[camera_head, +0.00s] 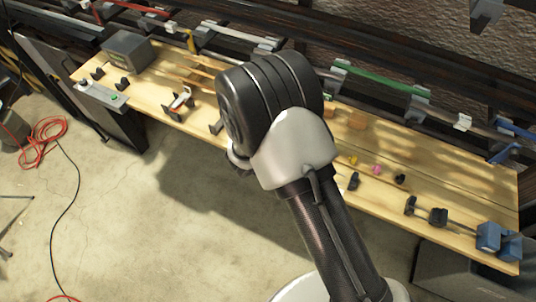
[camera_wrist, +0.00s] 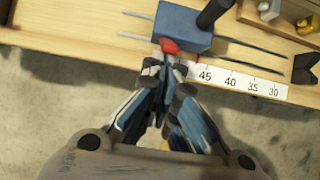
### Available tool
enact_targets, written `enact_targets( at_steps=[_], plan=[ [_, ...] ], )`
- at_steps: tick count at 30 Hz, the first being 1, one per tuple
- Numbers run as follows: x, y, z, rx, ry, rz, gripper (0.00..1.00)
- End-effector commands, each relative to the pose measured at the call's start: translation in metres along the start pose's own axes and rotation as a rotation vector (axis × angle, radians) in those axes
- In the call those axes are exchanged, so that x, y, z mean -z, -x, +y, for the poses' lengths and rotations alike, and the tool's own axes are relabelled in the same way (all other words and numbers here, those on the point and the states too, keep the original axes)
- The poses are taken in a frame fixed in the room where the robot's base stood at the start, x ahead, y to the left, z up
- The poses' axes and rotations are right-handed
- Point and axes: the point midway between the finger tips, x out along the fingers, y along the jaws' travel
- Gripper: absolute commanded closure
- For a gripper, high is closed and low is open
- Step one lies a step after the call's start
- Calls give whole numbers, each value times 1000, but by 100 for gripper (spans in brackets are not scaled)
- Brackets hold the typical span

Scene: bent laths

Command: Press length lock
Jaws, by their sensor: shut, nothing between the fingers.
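A red knob (camera_wrist: 169,46), likely the length lock, sits on the front edge of a blue block (camera_wrist: 184,25) in the wrist view. The block rides on thin dark rods, and a black post rises from its top. My gripper (camera_wrist: 165,66) is shut and empty, its fingertips just in front of the red knob. I cannot tell whether they touch it. A white scale (camera_wrist: 240,82) marked 45, 40, 35, 30 runs along the bench edge to the right. In the head view my arm hides the gripper, the knob and the block.
The wooden bench (camera_head: 150,78) runs across the head view. A grey box (camera_head: 127,50) stands at its left and a blue clamp (camera_head: 499,240) at its right end. Racks with coloured laths (camera_head: 375,80) line the back. A red cable (camera_head: 45,135) lies on the floor.

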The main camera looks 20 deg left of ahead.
Motion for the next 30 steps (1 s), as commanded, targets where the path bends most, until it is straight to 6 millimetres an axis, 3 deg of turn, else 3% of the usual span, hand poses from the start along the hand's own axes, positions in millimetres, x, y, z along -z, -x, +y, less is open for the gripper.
enact_targets(
  at_steps=[6, 14, 30],
  plan=[
    [-10, 6, 0, 1, -6, 132, 100],
    [-7, 3, 0, 2, 0, 125, 100],
    [-16, 17, -1, 3, 0, 124, 100]
  ],
)
